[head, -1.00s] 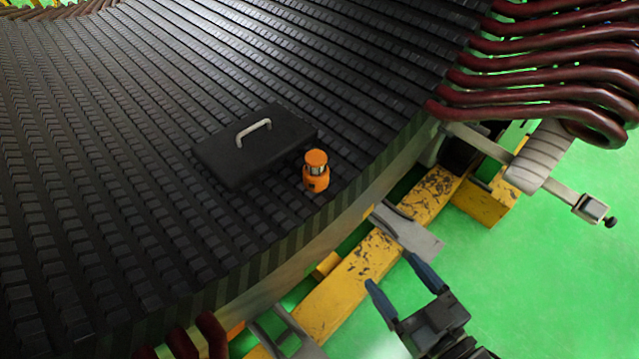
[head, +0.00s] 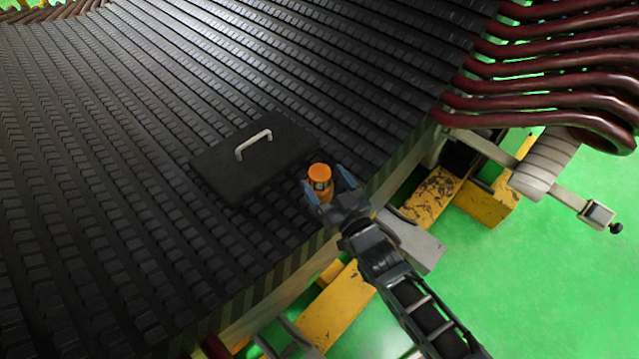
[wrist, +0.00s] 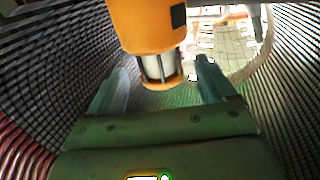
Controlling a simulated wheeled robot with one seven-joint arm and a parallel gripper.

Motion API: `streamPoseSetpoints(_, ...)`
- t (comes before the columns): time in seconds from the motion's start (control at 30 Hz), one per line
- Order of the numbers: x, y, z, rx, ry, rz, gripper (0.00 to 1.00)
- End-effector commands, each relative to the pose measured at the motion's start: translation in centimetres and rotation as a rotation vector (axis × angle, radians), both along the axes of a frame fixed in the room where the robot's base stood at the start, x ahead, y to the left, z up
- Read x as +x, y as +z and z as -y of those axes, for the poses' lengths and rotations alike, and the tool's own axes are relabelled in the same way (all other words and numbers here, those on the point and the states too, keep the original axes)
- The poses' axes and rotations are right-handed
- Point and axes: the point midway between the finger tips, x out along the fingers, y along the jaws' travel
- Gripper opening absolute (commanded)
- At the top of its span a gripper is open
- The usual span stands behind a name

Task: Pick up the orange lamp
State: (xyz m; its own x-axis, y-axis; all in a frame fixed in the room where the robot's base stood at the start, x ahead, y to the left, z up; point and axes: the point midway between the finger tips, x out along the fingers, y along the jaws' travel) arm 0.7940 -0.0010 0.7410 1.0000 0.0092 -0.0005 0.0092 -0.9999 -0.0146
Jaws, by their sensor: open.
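The orange lamp (head: 320,178) stands on the dark ridged stator surface near its edge, just right of the black case. My gripper (head: 325,185) has its two blue-grey fingers apart, one on each side of the lamp in the head view. The lower part of the lamp is hidden by my gripper there. In the wrist view the lamp (wrist: 150,35) looks large, with a clear section and an orange cap, and sits between the open fingers of my gripper (wrist: 160,88). I cannot tell whether a finger touches it.
A black case (head: 255,160) with a pale handle lies just left of the lamp. Dark red coil ends (head: 560,70) curve at the upper right. A yellow beam (head: 435,200) runs below the stator edge, above a green floor.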

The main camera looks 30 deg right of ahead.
Motion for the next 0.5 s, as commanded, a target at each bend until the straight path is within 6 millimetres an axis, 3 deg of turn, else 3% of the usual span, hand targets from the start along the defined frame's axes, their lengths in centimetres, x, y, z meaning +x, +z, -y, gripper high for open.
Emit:
streamPoseSetpoints(0.27, 3.8, 0.2, -0.1, 0.001, -0.001, 0.002, 0.83)
streamPoseSetpoints(0.5, 4.5, 0.1, -0.1, 0.0, 0.0, 0.001, 0.83)
